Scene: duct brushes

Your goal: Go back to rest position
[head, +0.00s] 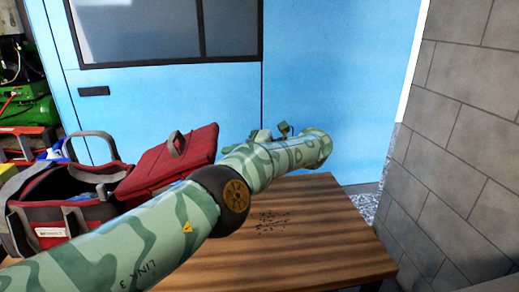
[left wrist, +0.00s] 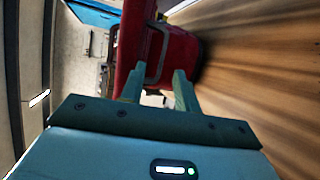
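My left arm comes in from the left in the head view and reaches across over the wooden table (head: 325,235). Its gripper is mostly hidden behind the arm there. In the left wrist view my left gripper (left wrist: 158,84) is open, its two green fingers apart with nothing held between them. An open red tool bag (head: 95,215) stands on the table at the left, partly covered by my arm. Its red lid (head: 167,162) with a grey handle is flipped to the right. Red bag fabric (left wrist: 180,55) shows beyond the fingertips in the left wrist view. My right gripper is not in view.
Dark specks (head: 270,222) lie on the table beneath my arm. A grey block wall (head: 455,150) stands close on the right. A blue door panel (head: 335,80) is behind the table. Green equipment (head: 35,103) stands at the far left. The table's right part is otherwise clear.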

